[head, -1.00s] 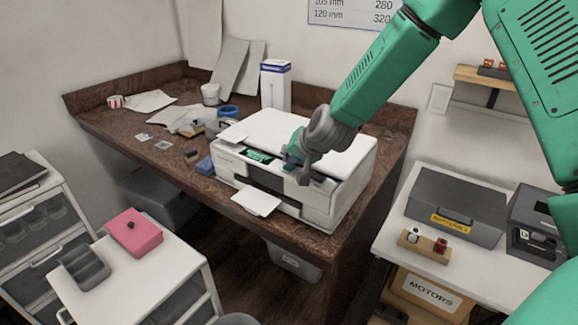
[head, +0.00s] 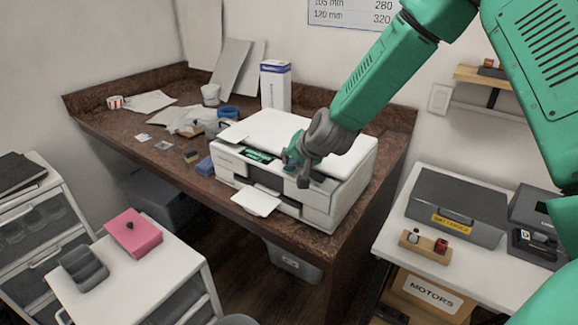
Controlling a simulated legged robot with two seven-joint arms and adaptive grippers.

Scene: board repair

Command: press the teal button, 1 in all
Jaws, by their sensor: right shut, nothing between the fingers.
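A white printer (head: 345,205) stands on the brown workbench, with a green circuit board (head: 258,155) showing in an opening at its front left. My right gripper (head: 291,163) is shut and empty. It is at the printer's front opening, just right of the circuit board, and it hides part of the printer there. I cannot tell whether its fingertips touch anything. I cannot make out a teal button; it may be hidden or too small. My left gripper is not in view.
A side table at right carries a grey case (head: 458,200). A pink box (head: 133,232) sits on the lower left cabinet.

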